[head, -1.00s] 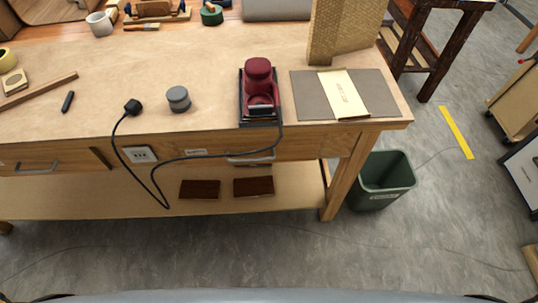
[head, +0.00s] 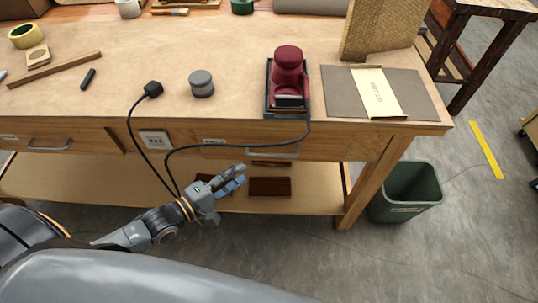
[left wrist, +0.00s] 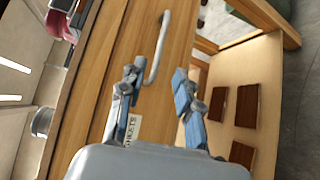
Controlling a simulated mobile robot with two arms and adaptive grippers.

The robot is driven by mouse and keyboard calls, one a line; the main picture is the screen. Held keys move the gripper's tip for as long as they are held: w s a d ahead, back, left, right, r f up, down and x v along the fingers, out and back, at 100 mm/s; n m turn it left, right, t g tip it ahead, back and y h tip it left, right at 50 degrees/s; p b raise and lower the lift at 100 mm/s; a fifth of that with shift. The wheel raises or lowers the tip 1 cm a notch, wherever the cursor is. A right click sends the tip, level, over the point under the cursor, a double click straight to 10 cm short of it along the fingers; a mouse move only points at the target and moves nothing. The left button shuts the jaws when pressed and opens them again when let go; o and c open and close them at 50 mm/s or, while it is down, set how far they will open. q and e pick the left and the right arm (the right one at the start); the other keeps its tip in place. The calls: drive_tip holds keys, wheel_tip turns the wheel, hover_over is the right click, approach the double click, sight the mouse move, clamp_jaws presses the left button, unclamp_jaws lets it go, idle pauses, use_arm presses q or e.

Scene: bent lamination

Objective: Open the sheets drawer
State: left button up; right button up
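The sheets drawer (head: 335,148) is in the bench front, right of the socket, and looks shut. Its pale bar handle (head: 285,154) is partly crossed by the black cable. In the left wrist view the handle (left wrist: 158,50) lies beyond the fingertips, and a label reading SHEETS (left wrist: 132,128) shows on the drawer front. My left gripper (head: 242,176) is open and empty, in front of and below the drawer, left of the handle. In the left wrist view its two fingers (left wrist: 157,80) are spread, with the handle's near end between them and apart from them. My right gripper is not in view.
A red sander (head: 288,75) stands on the bench edge above the drawer. Its black cable (head: 235,147) hangs across the drawer front. Dark wood blocks (head: 270,187) lie on the lower shelf (head: 315,202). A green bin (head: 410,190) stands right of the bench leg.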

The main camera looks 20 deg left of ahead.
sight(269, 155)
use_arm(q)
drive_tip(key=x, duration=1.2)
drive_tip(key=shift+a, duration=0.1)
clamp_jaws()
